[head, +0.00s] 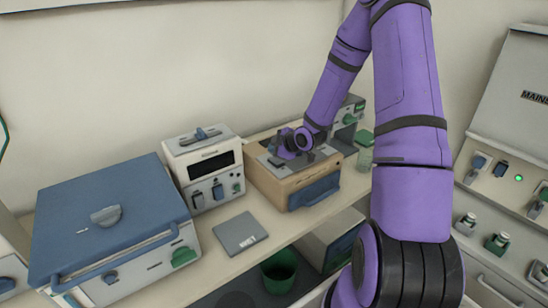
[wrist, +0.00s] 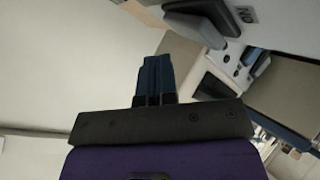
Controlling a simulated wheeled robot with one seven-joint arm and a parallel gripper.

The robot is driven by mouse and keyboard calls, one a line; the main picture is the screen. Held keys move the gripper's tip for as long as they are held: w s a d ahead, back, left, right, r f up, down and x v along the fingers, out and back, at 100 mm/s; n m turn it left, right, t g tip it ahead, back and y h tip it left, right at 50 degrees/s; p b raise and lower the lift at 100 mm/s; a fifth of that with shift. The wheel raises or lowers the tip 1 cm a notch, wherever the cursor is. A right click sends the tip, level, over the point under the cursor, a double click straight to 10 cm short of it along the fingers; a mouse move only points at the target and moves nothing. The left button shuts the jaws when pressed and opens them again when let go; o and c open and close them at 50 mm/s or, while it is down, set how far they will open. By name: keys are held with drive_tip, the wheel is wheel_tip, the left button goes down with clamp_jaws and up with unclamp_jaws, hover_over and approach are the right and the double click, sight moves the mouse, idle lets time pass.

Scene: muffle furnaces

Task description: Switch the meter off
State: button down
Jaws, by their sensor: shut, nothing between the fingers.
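The likely meter (head: 210,160) is a white box with a dark display and a handle on top, on the bench left of centre. My gripper (wrist: 156,62) shows blue fingers, closed together and empty. In the head view, my wrist is over the wood-fronted box right of the meter, and the fingertips are hard to make out. In the wrist view, a grey lever-like part (wrist: 198,22) lies beyond the fingers to the upper right, beside an "ON" label; I cannot tell which device bears it.
A wood-fronted box (head: 266,182) with a blue handle stands right of the meter. A large blue-lidded box (head: 105,205) stands left. A flat grey plate (head: 240,234) lies in front. A green bin (head: 280,270) is below. A panel with switches (head: 510,180) is at right.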

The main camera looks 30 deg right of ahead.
sight(275, 160)
drive_tip(key=shift+s+r, duration=0.2)
drive_tip(key=shift+r, duration=1.05)
drive_tip(key=shift+s+r, duration=0.15)
drive_tip(key=shift+r, duration=1.1)
drive_tip(key=shift+r, duration=0.15)
drive_tip(key=s+a+r+m+g+h, duration=0.25)
drive_tip(key=s+r, duration=0.35)
drive_tip(key=r, duration=0.3)
drive_tip(key=s+a+r+m+g+h, duration=0.1)
drive_tip(key=s+a+r+m+h, duration=0.25)
drive_tip(key=r, duration=0.55)
drive_tip(key=s+a+r+m+g+y, duration=0.1)
drive_tip(key=s+a+r+m+y, duration=0.1)
drive_tip(key=s, duration=1)
drive_tip(key=s+a+r+m+g+y, duration=0.1)
drive_tip(key=s+a+r+m, duration=0.2)
drive_tip(key=s, duration=0.9)
drive_tip(key=a+r, duration=0.3)
drive_tip(key=a, duration=0.1)
drive_tip(key=shift+m+y, duration=0.4)
drive_tip(key=shift+s, duration=0.1)
